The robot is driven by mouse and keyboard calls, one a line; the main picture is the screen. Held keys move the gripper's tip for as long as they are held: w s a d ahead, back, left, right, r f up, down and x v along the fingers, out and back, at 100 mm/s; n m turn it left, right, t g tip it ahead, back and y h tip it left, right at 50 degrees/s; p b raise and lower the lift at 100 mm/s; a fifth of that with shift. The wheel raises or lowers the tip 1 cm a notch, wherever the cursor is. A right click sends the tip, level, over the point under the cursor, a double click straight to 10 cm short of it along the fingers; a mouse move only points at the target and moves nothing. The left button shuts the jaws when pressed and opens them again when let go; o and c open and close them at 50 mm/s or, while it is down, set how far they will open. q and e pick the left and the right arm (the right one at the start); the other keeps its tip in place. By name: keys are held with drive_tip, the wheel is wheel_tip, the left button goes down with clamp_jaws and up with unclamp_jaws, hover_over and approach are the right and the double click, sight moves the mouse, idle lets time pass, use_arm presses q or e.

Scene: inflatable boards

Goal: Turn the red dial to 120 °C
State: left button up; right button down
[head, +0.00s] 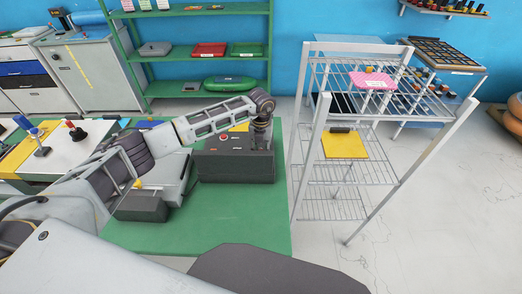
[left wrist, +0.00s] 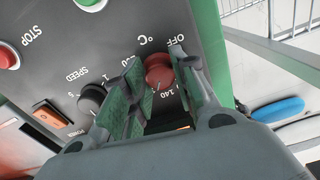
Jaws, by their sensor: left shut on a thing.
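The red dial (left wrist: 159,73) is on the dark face of a control box (left wrist: 120,30). "OFF", "140" and "°C" are printed around it. In the left wrist view my left gripper (left wrist: 165,92) has one green-padded finger on each side of the dial and is shut on it. The fingers cover part of the scale, and I cannot read the dial's setting. In the head view the box (head: 235,166) stands on the green table, with my left gripper (head: 261,133) over its right end, and the dial is hidden. My right gripper is not in view.
The box also has a black speed knob (left wrist: 91,98), a red stop button (left wrist: 8,57) and an orange power switch (left wrist: 45,113). A wire rack (head: 345,175) stands right of the green table (head: 220,230). The table's front is clear. Green shelves (head: 195,100) stand behind.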

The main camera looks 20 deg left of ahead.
use_arm(q)
drive_tip(key=n, duration=0.6)
drive_tip(key=shift+n, duration=0.4)
drive_tip(key=n, duration=0.6)
drive_tip(key=shift+p, duration=0.4)
drive_tip(key=o, duration=1.1)
drive_tip(key=shift+c, duration=0.2)
wheel_tip(320, 180, up, 12)
idle(0.7)
